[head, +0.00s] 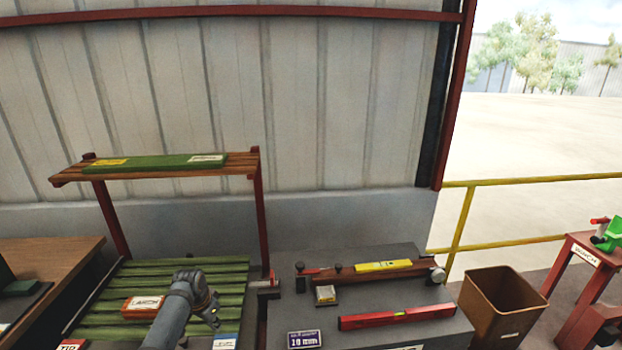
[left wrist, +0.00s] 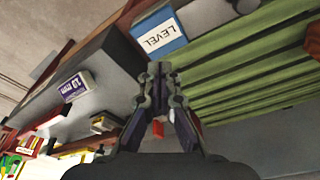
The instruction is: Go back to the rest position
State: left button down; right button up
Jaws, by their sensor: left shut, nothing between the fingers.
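My left gripper (head: 213,310) is in the lower left of the head view, above the right part of the green slatted bench (head: 215,268). In the left wrist view the fingers of my left gripper (left wrist: 160,75) are together, with nothing between them. A blue and white block marked LEVEL (left wrist: 160,32) lies just beyond the fingertips in that view, apart from them. The same block shows at the bottom of the head view (head: 225,341). My right gripper is not in either view.
An orange labelled block (head: 142,306) lies on the slats left of my arm. A grey table (head: 290,310) to the right holds a red level (head: 397,317), a wooden bar with a yellow level (head: 384,266) and a 10 mm block (head: 304,339). A brown bin (head: 502,305) stands further right. A raised shelf (head: 160,166) stands behind.

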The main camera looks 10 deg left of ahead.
pick_arm(q)
jog(key=s+d+f, duration=0.3)
jog(key=s+d, duration=0.2)
jog(key=s, duration=0.2)
jog(key=s+d+r+n+t, duration=0.1)
jog(key=s+d+r, duration=0.15)
jog(key=s, duration=0.45)
jog(key=s+d+r+n+y, duration=0.1)
jog(key=s+d+r, duration=0.15)
jog(key=s, duration=0.45)
jog(key=s+d+r+t, duration=0.1)
jog(key=s+d+r, duration=0.1)
jog(key=s+r, duration=0.35)
jog(key=s+a+f+g+b, duration=0.1)
jog(key=s+f+b, duration=0.1)
jog(key=f, duration=1.4)
jog(key=s+a+f+g+b, duration=0.1)
jog(key=s+a+f, duration=0.1)
jog(key=f, duration=1.4)
jog(key=s+f+n+g+b, duration=0.1)
jog(key=s+f+b, duration=0.1)
jog(key=s+f, duration=1.6)
jog(key=shift+a+b, duration=0.35)
jog(key=shift+f, duration=0.1)
jog(key=shift+w, duration=0.1)
